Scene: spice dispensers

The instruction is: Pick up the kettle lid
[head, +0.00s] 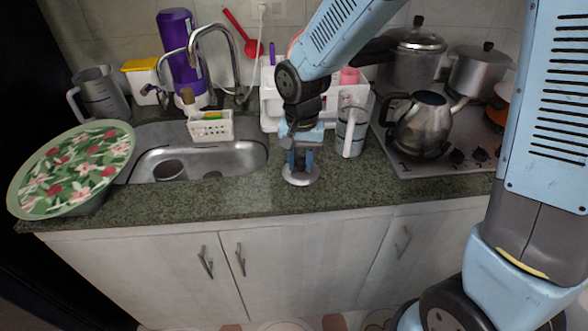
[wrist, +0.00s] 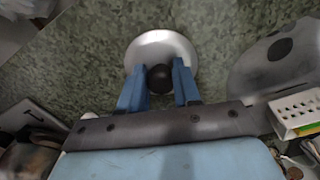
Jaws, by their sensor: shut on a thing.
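The kettle lid (wrist: 160,45) is a round silver disc with a black knob (wrist: 160,78). In the head view the lid (head: 300,176) is at the counter, right of the sink. My gripper (wrist: 160,80) is shut on the knob, one blue finger on each side of it. In the head view my gripper (head: 301,163) points down over the lid and hides its knob. I cannot tell whether the lid touches the counter. The kettle (head: 421,127) stands on the stove at the right, with its top facing up.
The sink (head: 200,162) lies left of my gripper, with a white basket (head: 211,128) at its back edge. A clear jug (head: 350,133) stands close to the right. Pots (head: 412,62) stand on the stove (head: 420,166). A floral tray (head: 72,165) is at the far left. The counter front is free.

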